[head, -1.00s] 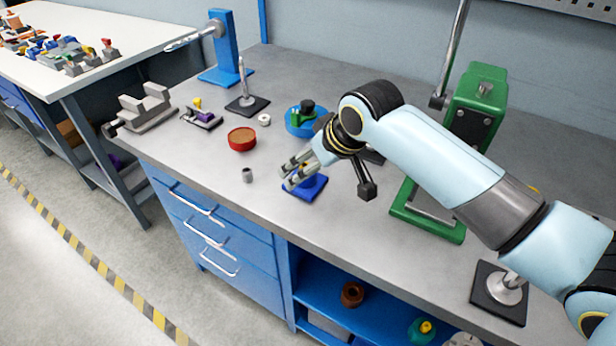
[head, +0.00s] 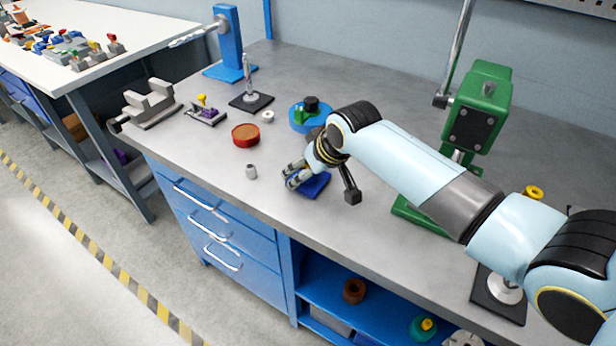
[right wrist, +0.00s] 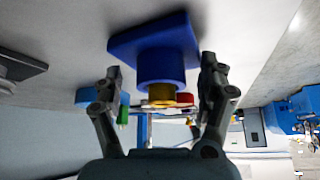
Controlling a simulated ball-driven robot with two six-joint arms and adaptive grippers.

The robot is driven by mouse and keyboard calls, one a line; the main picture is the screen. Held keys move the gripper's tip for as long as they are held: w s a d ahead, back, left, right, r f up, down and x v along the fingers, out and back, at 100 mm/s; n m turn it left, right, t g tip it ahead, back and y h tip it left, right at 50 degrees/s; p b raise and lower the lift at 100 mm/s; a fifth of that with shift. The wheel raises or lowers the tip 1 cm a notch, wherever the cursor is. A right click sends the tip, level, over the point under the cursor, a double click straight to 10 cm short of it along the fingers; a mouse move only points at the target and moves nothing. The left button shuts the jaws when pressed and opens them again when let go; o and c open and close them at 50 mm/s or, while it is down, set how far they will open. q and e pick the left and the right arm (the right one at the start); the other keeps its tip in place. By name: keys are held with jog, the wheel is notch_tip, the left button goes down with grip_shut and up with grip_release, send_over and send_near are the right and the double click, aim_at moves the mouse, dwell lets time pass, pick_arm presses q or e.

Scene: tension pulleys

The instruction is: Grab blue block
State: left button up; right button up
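The blue block (head: 314,187) sits on the grey workbench near its front edge, partly hidden behind my right gripper in the head view. In the right wrist view the blue block (right wrist: 155,42) shows a square base and a round blue boss with a yellow ring (right wrist: 162,93) at its end. My right gripper (head: 291,177) is at the block; in the wrist view its two fingers (right wrist: 162,80) stand apart on either side of the boss. A gap shows on both sides, so the fingers do not appear closed on it. My left gripper is not in view.
A small grey cylinder (head: 251,171) and a red round dish (head: 246,135) lie left of the gripper. A blue round tray (head: 297,117) is behind it. A green press (head: 480,115) stands to the right.

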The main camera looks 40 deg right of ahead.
jog(key=shift+s, duration=0.1)
jog(key=c, duration=1.2)
jog(key=shift+o, duration=0.2)
jog(key=shift+r, duration=0.1)
